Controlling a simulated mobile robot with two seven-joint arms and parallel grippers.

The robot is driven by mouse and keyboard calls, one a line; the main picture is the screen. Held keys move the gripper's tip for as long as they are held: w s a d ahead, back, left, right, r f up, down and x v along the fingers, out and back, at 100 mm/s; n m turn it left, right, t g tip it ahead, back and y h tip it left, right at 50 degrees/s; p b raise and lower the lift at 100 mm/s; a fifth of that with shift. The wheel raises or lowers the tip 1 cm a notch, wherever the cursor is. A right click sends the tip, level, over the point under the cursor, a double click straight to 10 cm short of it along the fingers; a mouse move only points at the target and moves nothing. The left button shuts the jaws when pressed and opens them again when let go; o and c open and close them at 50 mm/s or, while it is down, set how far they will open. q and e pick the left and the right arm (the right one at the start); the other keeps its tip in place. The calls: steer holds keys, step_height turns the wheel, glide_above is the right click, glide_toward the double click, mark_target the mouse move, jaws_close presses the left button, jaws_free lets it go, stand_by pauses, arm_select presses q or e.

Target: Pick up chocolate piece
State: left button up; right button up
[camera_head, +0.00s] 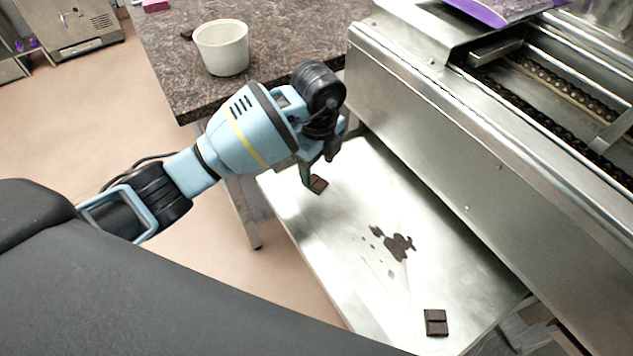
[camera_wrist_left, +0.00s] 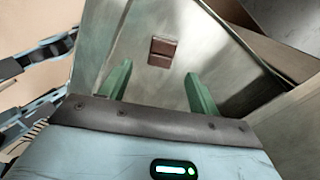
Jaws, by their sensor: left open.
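A dark brown chocolate piece (camera_head: 319,184) lies flat on the metal tray (camera_head: 345,265), near its far left corner. It also shows in the left wrist view (camera_wrist_left: 162,52), beyond the fingertips and roughly between their lines. My left gripper (camera_head: 317,168) is just above that piece, pointing down, and partly hidden by its own wrist. In the left wrist view its two green fingers (camera_wrist_left: 158,80) stand apart with nothing between them. A second chocolate piece (camera_head: 436,322) lies at the near right end of the tray. My right gripper is not in view.
A dark smear with crumbs (camera_head: 397,244) lies mid-tray. A steel conveyor machine (camera_head: 450,150) walls the tray's right side, with a purple bag (camera_head: 500,10) on top. A granite counter (camera_head: 280,40) with a white tub (camera_head: 221,48) stands behind my arm.

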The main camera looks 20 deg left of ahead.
mark_target(319, 183)
arm_select(q)
steer(key=shift+d+f, duration=0.1)
steer(key=shift+f, duration=2.5)
steer(key=c, duration=1.1)
